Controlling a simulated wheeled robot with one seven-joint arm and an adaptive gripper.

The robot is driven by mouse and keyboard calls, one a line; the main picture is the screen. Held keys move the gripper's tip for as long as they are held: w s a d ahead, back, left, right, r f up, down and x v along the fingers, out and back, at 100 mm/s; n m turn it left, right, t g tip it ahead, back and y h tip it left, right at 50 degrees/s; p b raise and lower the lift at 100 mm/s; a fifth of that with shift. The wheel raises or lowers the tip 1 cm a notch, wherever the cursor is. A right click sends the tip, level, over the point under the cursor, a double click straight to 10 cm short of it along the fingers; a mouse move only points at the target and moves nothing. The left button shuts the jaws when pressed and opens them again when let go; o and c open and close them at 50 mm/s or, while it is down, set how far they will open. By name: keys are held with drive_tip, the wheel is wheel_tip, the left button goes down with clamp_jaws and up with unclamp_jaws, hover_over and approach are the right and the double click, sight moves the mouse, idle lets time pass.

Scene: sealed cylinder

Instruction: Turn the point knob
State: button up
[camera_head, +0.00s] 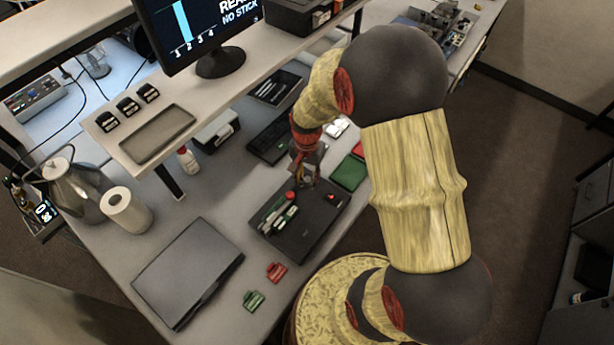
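A flat black panel (322,220) lies on the workbench, below the middle of the picture. Green and white cylinder-like parts (279,219) sit on its left side. A small red part (331,197), perhaps a knob, shows on its right side. I cannot tell which part is the point knob. My gripper (304,182) points down over the panel's far edge, close to another small red part (291,195). The fingers are too small to tell whether they are open or touch anything. My arm comes in from the right.
A closed dark laptop-like slab (187,273) lies at the left. A red clip-like piece (277,272) and a green one (254,300) lie in front of the panel. A green box (349,173) stands behind right. A paper roll (127,210) and shelf (218,92) flank the bench.

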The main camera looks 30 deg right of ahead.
drive_tip(key=c, duration=0.6)
clamp_jaws()
drive_tip(key=shift+n, duration=0.3)
drive_tip(key=n, duration=0.4)
drive_tip(key=shift+p, duration=0.4)
drive_tip(key=shift+n, duration=2.7)
drive_tip(key=o, duration=0.9)
unclamp_jaws()
drive_tip(key=shift+r, duration=0.1)
